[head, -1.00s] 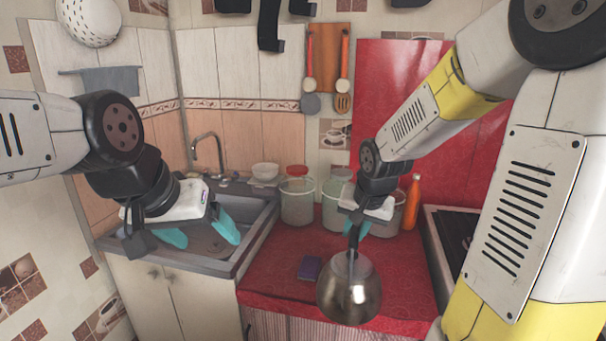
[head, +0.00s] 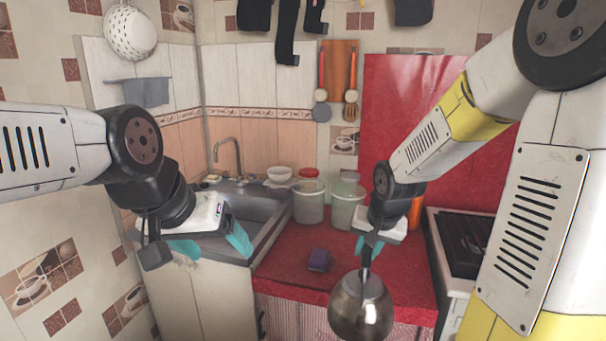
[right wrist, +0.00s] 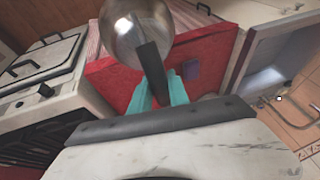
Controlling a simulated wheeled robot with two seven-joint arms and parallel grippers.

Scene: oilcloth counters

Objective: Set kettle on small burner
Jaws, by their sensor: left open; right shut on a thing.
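The shiny metal kettle (head: 361,308) hangs from my right gripper (head: 368,245) in the head view, over the front edge of the red counter. My right gripper is shut on the kettle's dark handle; the right wrist view shows the teal fingers around it, with the round kettle body (right wrist: 137,32) beyond. My left gripper (head: 213,245) is open and empty in front of the sink. The stove (head: 466,243) is at the right edge of the counter, partly hidden by my right arm. I cannot make out its separate burners.
A purple sponge-like block (head: 319,260) lies on the red counter (head: 290,262). Clear jars (head: 309,203) and an orange bottle (head: 416,214) stand at the back. The sink (head: 262,213) is left, with a white bowl (head: 280,174) behind it. The counter's front middle is mostly clear.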

